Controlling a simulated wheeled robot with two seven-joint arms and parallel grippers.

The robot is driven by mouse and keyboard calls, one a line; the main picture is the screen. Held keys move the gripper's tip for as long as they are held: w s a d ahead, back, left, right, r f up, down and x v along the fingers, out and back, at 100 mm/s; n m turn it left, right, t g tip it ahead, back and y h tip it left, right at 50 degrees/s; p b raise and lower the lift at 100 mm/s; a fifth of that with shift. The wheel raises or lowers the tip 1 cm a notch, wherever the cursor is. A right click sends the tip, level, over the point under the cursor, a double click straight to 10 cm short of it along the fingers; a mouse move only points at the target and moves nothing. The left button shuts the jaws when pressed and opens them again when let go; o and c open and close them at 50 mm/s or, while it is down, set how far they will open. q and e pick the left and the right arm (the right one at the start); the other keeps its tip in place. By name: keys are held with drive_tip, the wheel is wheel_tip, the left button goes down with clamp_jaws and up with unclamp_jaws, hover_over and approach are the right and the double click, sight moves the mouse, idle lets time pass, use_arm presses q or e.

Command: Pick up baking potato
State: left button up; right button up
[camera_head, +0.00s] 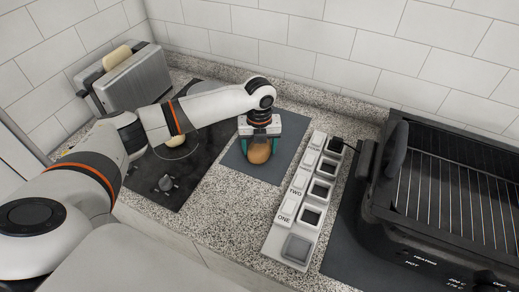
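The baking potato (259,154) is brown and rounded, and lies on or just above a dark grey mat (238,160) in the middle of the counter. My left gripper (259,143) reaches down over it from above, with its fingers apart on either side of it. The gripper's body hides the potato's far upper part. I cannot tell whether the fingers touch the potato. My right gripper is not in view.
A silver toaster (138,80) stands at the back left, beside a black cooktop (150,183). A white switch strip (293,217) lies right of the mat, and a black electric grill (440,190) stands at the right. Speckled counter (225,217) is clear in front.

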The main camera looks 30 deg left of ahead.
use_arm(q)
drive_tip(key=c, duration=0.6)
drive_tip(key=shift+r, duration=0.1)
